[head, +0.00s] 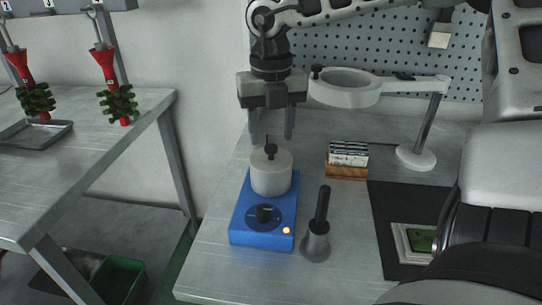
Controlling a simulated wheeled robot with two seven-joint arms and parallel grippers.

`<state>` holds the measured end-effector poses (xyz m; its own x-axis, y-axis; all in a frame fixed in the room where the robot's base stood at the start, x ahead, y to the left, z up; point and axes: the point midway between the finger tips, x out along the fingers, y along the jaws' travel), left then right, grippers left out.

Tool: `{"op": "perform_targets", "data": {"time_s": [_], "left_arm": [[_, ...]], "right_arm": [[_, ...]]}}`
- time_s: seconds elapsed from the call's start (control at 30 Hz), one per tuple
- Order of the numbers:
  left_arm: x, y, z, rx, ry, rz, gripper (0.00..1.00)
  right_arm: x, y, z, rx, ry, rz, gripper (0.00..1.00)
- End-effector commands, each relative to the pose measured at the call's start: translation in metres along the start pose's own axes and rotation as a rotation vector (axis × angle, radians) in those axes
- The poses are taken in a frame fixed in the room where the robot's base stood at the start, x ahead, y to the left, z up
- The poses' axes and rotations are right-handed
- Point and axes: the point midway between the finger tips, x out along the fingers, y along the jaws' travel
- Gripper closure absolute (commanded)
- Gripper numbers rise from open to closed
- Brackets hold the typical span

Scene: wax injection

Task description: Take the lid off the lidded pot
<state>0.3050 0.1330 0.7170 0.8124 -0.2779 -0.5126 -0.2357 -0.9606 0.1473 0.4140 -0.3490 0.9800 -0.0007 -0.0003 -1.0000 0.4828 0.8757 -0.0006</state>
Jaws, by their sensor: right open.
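The lidded pot (271,175) is a pale cylinder standing upright on a blue heater base (262,232) with a dark dial and a lit orange lamp. Its lid (271,158) is on, with a black knob (270,149) standing up at the centre. My right gripper (272,137) points down from above, open, its two fingers apart to the left and right of the knob, with the tips at about the height of its top. It holds nothing. Whether a finger touches the knob cannot be told. My left gripper is not in view.
A dark-handled tool stands in a grey holder (316,246) right of the base. A magnifier lamp (345,88), a wooden block with cards (347,170) and a black mat (400,205) lie further right. A gap separates this bench from the left table (90,150).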

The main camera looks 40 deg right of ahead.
Motion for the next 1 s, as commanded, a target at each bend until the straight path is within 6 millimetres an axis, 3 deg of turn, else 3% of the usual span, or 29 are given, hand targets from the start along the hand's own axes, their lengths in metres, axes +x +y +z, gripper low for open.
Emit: {"op": "perform_targets", "data": {"time_s": [0.17, 0.43, 0.47, 0.6, 0.63, 1.0], "left_arm": [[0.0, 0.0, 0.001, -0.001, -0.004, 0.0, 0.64], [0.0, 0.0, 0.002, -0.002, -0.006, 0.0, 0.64], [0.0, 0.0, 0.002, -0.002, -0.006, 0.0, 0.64], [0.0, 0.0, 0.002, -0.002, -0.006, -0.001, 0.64], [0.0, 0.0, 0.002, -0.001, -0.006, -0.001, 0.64], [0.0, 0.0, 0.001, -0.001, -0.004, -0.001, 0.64]], "right_arm": [[0.022, 0.0, -0.001, 0.001, 0.002, 0.001, 0.51], [0.025, 0.0, -0.001, 0.001, -0.002, 0.001, 0.51], [0.025, 0.0, -0.001, 0.001, -0.002, 0.001, 0.57], [0.025, 0.0, -0.001, 0.001, -0.002, 0.001, 0.96], [0.025, 0.0, -0.001, 0.001, -0.002, 0.001, 1.0], [0.016, 0.001, 0.0, 0.001, -0.005, 0.002, 1.0]]}}
